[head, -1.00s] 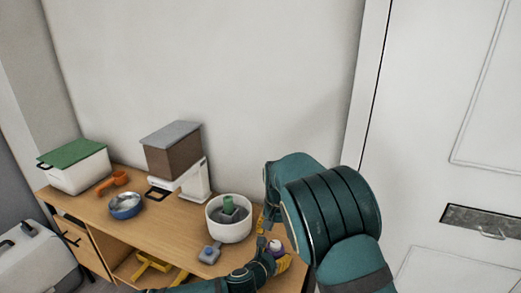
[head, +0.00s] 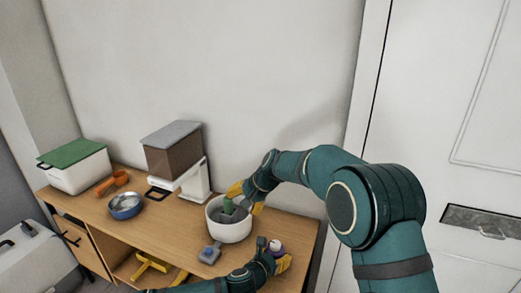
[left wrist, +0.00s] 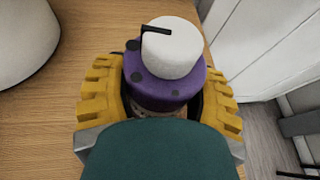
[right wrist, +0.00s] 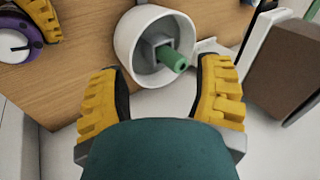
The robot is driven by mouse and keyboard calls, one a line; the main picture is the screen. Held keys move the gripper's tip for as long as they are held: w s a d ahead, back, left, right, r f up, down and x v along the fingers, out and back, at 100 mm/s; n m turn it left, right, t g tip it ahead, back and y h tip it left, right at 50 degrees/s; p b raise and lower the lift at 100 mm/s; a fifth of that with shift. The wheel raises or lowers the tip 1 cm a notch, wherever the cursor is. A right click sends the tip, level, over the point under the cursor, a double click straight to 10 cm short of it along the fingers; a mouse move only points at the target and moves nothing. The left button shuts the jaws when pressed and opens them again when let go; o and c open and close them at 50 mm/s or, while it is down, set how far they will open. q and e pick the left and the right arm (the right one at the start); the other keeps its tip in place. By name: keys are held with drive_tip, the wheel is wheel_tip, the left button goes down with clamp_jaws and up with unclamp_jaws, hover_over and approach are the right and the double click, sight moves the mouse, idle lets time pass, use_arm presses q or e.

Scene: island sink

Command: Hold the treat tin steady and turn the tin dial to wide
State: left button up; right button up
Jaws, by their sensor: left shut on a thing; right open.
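The treat tin (head: 276,246) is purple with a white dial on top, and stands near the front right of the wooden table. My left gripper (head: 273,254) is shut around its sides. In the left wrist view the white dial (left wrist: 172,47) carries a black pointer toward its upper left, and dark dots mark the purple rim (left wrist: 165,88). The dial's setting words are not readable. My right gripper (right wrist: 160,92) is open and empty, above the white pot and away from the tin. The tin shows at the upper left of the right wrist view (right wrist: 32,18).
The white pot (head: 230,231) holds a grey tool with a green handle (right wrist: 172,58). A grey-blue block (head: 209,253) lies in front of it. A brown-and-white dispenser (head: 172,157), blue bowl (head: 124,206), orange scoop (head: 112,182) and green-lidded box (head: 77,172) stand farther left.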

drive_tip(key=w+d+r+m+t+y, duration=0.1)
drive_tip(key=w+d+r+m+t, duration=0.3)
drive_tip(key=w+r+m+t, duration=0.5)
drive_tip(key=shift+w+r+m, duration=1.1)
drive_tip(key=shift+w+m, duration=0.1)
drive_tip(key=shift+w, duration=0.65)
